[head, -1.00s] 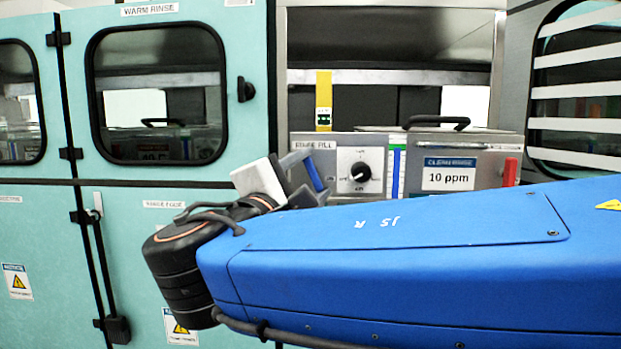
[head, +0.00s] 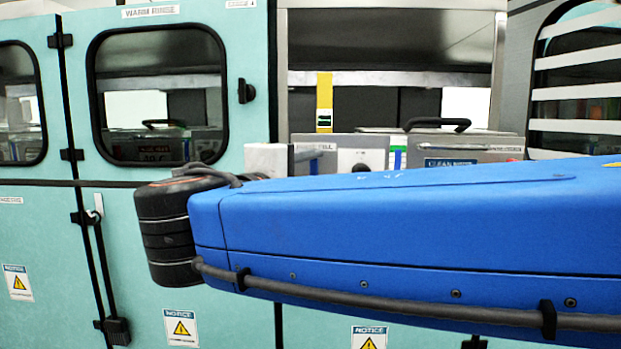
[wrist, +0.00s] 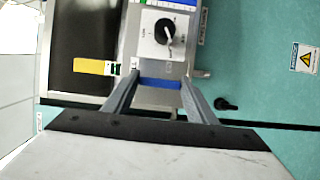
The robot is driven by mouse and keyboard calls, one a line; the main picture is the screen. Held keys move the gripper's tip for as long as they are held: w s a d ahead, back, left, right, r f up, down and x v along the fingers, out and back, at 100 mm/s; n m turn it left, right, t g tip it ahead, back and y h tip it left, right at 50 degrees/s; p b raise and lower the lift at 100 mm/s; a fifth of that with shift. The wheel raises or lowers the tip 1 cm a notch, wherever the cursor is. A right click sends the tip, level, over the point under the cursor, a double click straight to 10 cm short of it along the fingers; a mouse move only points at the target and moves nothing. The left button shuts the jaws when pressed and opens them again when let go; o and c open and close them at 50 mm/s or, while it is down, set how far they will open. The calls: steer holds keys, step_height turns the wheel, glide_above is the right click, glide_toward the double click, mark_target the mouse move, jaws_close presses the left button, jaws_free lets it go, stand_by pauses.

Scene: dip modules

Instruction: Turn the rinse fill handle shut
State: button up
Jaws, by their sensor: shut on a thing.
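The blue rinse fill handle (wrist: 160,84) is a short bar between my fingertips in the wrist view. My gripper (wrist: 160,79) is shut on it, with one grey finger at each end of the visible blue part. The handle's exact turn angle cannot be told.
A black dial on a white plate (wrist: 150,45) is just beyond the handle. A yellow tag (head: 324,100) hangs above the panel. A clean rinse box (head: 460,142) stands to the right, partly covered by my arm. Teal doors (head: 230,225) lie left and below.

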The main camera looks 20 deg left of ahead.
steer(key=o, duration=1.1)
steer(key=shift+c, duration=0.2)
steer(key=shift+s, duration=0.1)
steer(key=s+a, duration=0.2)
steer(key=s, duration=1.5)
steer(key=shift+a, duration=0.35)
